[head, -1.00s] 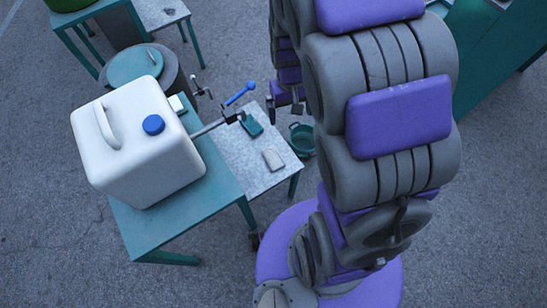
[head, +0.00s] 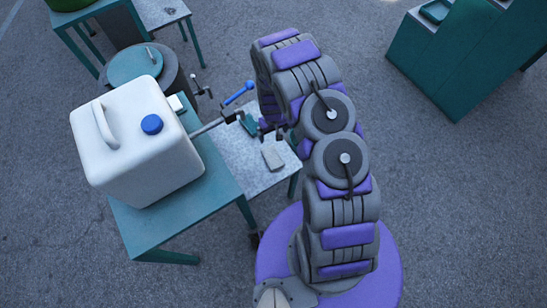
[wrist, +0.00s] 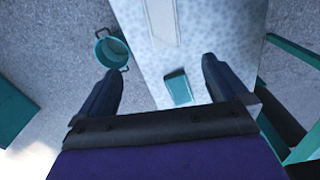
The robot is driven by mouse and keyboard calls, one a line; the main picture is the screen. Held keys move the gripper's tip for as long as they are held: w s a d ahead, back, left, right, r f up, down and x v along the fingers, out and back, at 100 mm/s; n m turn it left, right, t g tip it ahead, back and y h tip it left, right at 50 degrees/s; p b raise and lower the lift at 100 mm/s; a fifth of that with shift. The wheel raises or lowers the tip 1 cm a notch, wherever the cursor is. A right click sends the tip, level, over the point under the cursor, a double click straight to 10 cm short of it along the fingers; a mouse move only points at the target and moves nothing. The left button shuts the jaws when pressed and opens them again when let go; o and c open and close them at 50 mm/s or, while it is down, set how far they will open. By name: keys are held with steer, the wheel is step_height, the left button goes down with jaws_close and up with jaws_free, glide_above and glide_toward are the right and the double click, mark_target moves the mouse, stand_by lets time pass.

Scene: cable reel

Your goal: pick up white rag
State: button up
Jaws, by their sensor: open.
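A small folded pale grey-white cloth, which looks like the white rag (head: 272,158), lies on the speckled grey table (head: 238,163) in the head view. A pale flat rectangle at the top of the wrist view (wrist: 162,22) seems to be the same rag, cut off by the frame edge. My gripper (wrist: 160,72) is open, its two dark fingers apart with nothing held. A small teal tray-like item (wrist: 178,88) shows between the fingers on the table; it also shows in the head view (head: 249,124). The gripper is apart from the rag.
A white jerrycan (head: 140,145) with a blue cap stands on the teal table at the left. A crank with a blue handle (head: 238,93) sticks out beside the speckled table. A teal bucket (wrist: 112,48) stands on the ground beside it. A teal cabinet (head: 440,65) stands at the upper right.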

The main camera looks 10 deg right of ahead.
glide_above(272, 157)
step_height(272, 157, down, 5)
steer(key=f+b, duration=0.1)
steer(key=f, duration=0.2)
steer(key=f+b, duration=0.2)
steer(key=f, duration=0.1)
steer(key=f+b, duration=0.2)
steer(key=f, duration=0.1)
steer(key=shift+w, duration=0.4)
steer(key=shift+a+f+b, duration=0.2)
steer(key=shift+f+b, duration=0.2)
steer(key=shift+f, duration=0.3)
steer(key=f+b, duration=0.2)
steer(key=f, duration=0.1)
steer(key=d+f+b, duration=0.1)
steer(key=f, duration=0.1)
steer(key=shift+s, duration=0.25)
steer(key=shift+a+r, duration=0.1)
steer(key=shift+a, duration=0.05)
steer(key=shift+c, duration=0.5)
steer(key=c, duration=1)
step_height(272, 157, up, 10)
steer(key=p, duration=0.6)
